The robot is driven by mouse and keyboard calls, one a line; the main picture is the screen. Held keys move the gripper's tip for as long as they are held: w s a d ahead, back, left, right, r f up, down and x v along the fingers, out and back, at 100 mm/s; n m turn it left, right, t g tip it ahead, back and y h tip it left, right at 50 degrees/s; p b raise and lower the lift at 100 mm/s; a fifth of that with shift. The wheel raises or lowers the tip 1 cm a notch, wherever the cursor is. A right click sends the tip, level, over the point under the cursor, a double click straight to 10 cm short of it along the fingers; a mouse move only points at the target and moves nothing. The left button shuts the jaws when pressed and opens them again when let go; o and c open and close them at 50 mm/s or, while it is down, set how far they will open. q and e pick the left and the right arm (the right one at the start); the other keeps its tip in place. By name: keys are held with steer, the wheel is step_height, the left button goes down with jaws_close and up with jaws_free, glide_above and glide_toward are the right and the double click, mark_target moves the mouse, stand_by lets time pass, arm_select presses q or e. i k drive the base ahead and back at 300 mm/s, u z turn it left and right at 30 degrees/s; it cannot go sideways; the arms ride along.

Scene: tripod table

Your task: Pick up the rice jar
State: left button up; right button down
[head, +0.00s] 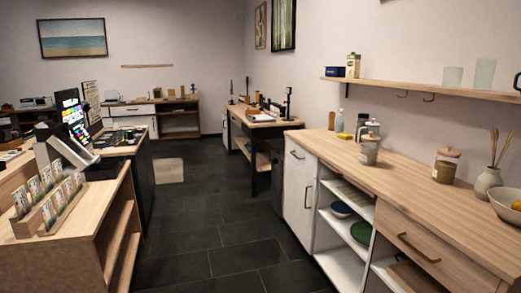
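Two lidded jars stand upright on the wooden counter at the right. The nearer one is a clear glass jar (446,167) with a pale wooden lid and brownish contents low inside. The farther one is a grey-looking jar or canister (369,151) with a lid, close to other small items. I cannot tell from here which of them holds rice. Neither of my grippers is in view, and nothing touches the jars.
A beige vase (487,182) with dried stems and a pale bowl (507,204) stand right of the glass jar. A wall shelf (430,88) hangs above the wooden counter (400,185). A display counter (100,205) stands left. The dark tiled floor (210,230) between is clear.

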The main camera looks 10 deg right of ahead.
mark_target(369, 151)
steer(key=u, duration=0.5)
steer(key=i, duration=1.7)
steer(key=z, duration=1.9)
steer(key=i, duration=2.05)
steer(key=z, duration=0.65)
